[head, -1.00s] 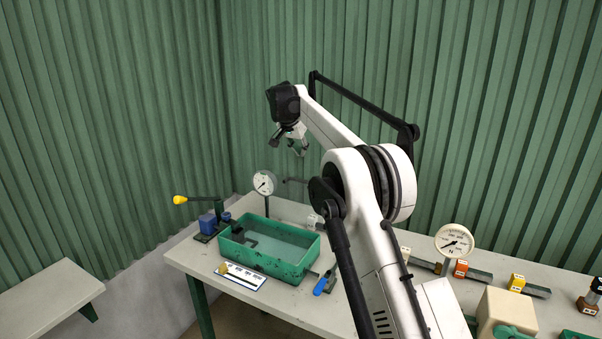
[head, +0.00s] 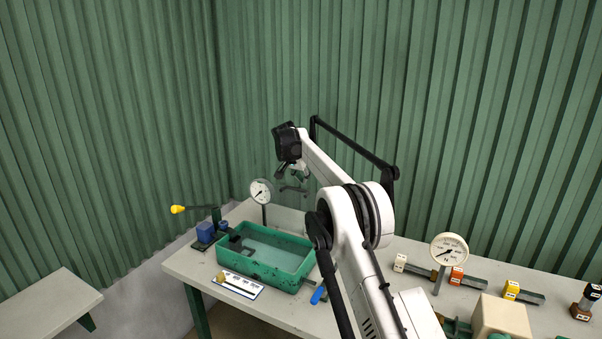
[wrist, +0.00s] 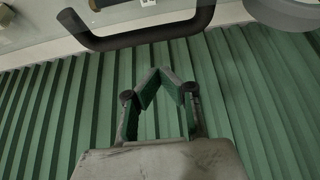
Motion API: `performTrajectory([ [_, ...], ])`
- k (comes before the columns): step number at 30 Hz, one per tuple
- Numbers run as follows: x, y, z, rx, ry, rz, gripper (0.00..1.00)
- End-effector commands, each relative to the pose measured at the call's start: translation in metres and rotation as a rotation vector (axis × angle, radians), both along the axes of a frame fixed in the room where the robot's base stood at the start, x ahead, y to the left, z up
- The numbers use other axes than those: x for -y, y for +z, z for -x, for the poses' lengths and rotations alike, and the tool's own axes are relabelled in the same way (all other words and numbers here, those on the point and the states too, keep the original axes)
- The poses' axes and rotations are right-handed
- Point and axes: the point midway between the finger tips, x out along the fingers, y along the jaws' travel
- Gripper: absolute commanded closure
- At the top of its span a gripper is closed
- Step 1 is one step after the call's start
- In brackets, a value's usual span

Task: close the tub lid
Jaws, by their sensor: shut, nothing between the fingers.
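The green tub (head: 258,271) stands on the left part of the table in the head view, with a flat teal interior showing. A dark bar handle (head: 293,189) shows above and behind the tub's far right side; it seems to belong to a raised lid, whose panel I cannot make out clearly. In the wrist view a black curved handle (wrist: 140,36) crosses the top, beyond my fingers. My gripper (head: 298,173) hangs above the tub's far side, near that handle. In the wrist view my gripper (wrist: 166,74) is shut and empty; I cannot tell if it touches the handle.
A dial gauge (head: 261,191) stands behind the tub, and a larger one (head: 449,249) at right. A yellow-knobbed lever (head: 178,209) and blue block (head: 205,232) are left of the tub. A label plate (head: 238,285) and blue-handled tool (head: 318,295) lie in front. Corrugated walls close the back.

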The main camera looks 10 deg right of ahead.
Motion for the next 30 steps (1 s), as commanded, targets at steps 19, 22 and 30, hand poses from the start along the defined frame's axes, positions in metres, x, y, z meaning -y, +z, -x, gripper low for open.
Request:
performTrajectory([
  [19,-0.023,-0.006,0.029,0.0,0.001,0.0,1.0],
  [22,-0.023,-0.006,0.029,0.0,0.001,0.0,1.0],
  [30,-0.02,-0.006,0.029,0.003,-0.002,0.002,1.0],
])
